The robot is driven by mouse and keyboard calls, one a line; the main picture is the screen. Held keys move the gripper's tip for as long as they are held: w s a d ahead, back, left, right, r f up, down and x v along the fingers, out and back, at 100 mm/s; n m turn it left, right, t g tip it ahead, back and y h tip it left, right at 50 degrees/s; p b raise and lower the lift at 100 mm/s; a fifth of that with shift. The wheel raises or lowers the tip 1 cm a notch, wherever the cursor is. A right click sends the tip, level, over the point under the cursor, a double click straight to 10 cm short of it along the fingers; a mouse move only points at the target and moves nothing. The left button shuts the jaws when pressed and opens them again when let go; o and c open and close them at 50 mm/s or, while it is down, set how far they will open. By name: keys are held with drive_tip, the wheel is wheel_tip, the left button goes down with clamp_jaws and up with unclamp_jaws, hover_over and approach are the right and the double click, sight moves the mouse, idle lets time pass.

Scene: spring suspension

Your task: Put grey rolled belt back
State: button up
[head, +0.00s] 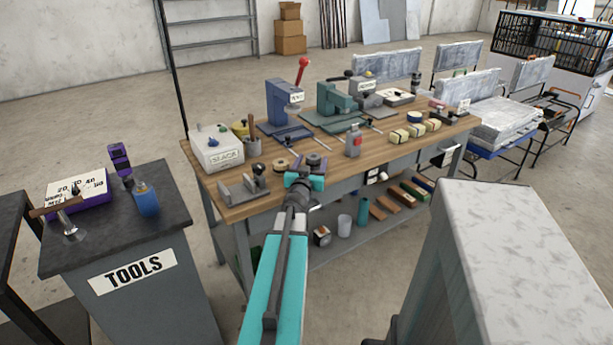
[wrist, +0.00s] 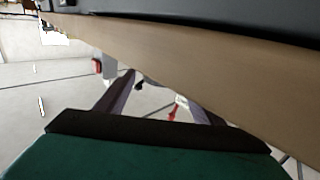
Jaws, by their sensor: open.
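My gripper (head: 304,180) is at the near edge of the wooden workbench (head: 222,203) in the head view. In the wrist view its two fingers (wrist: 160,88) are spread apart, with nothing seen between them but background, and the bench edge (wrist: 190,65) crosses close in front. A small dark grey roll (head: 315,161), which looks like the grey rolled belt, lies on the bench just beyond my gripper. My gripper partly hides that area, and I cannot tell whether they touch. A brown roll (head: 281,165) lies to its left.
A grey clamp-like tool (head: 244,190) and a white SLACK box (head: 217,148) stand on the bench's left. Presses and yellow blocks (head: 399,136) are farther back. A tools cabinet (head: 150,270) stands left, a pale-topped block (head: 530,240) right. The lower shelf holds wooden bars (head: 397,198).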

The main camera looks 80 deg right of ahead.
drive_tip(key=a, duration=0.6)
drive_tip(key=shift+w+a, duration=0.1)
drive_tip(key=shift+a, duration=0.15)
drive_tip(key=shift+r+p, duration=0.2)
drive_tip(key=shift+p, duration=0.4)
drive_tip(key=a+p, duration=0.2)
drive_tip(key=p, duration=0.4)
drive_tip(key=shift+a, duration=0.25)
drive_tip(key=a+p, duration=0.1)
drive_tip(key=p, duration=0.2)
drive_tip(key=shift+w+a+f+p, duration=0.1)
drive_tip(key=shift+a+f+p, duration=0.1)
drive_tip(key=shift+a+p, duration=0.55)
drive_tip(key=shift+d, duration=0.2)
